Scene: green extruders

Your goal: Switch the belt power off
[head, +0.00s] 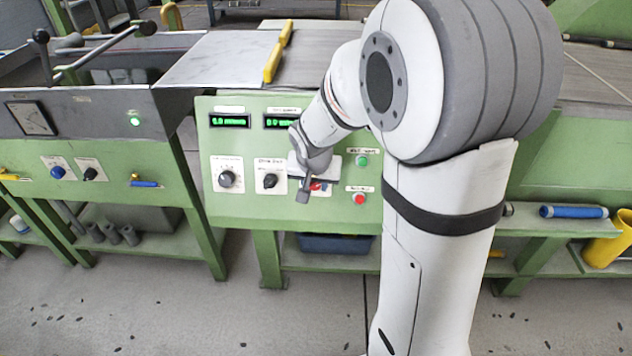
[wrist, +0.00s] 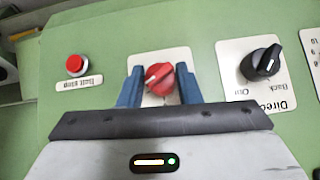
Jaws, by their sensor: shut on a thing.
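The red rotary knob (wrist: 160,78) sits on a pale plate on the green control panel (head: 235,200). Its white pointer mark shows in the wrist view, where the panel labels appear upside down. My gripper (wrist: 160,74) has its two blue fingers on either side of the red knob and is shut on it. In the head view my gripper (head: 312,186) is at the panel front and hides most of the knob and its label; only a little red shows. The knob's label cannot be read in either view.
A black direction knob (wrist: 262,63) is close beside the red one. A red belt stop button (wrist: 75,66) is on the other side. A green button (head: 361,161), a speed dial (head: 227,179) and two lit displays share the panel. A worktop is above.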

